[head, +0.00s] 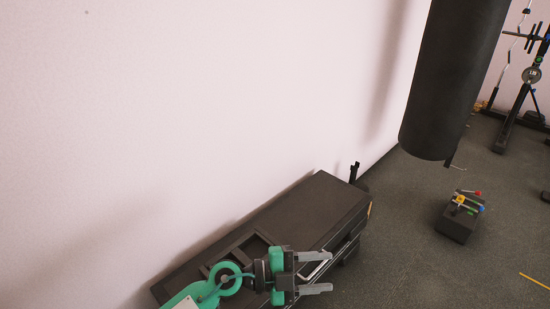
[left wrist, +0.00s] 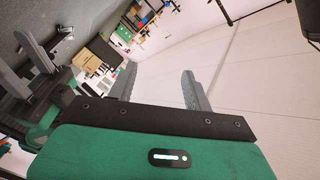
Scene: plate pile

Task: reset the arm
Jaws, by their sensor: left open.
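My left gripper (head: 318,272) shows at the bottom of the head view, green and black with two grey fingers pointing right. The fingers are spread apart with nothing between them. In the left wrist view the same gripper (left wrist: 158,88) has its two fingers apart and empty. In the head view it is in front of a long black case or bench (head: 315,210), and I cannot tell whether it touches it. My right gripper does not show in the head view.
A black punching bag (head: 450,80) hangs at the right. A small dark box (head: 456,224) with coloured handles stands on the grey floor (head: 420,270). Gym equipment (head: 530,75) stands at the far right. A pale wall (head: 150,120) fills the left.

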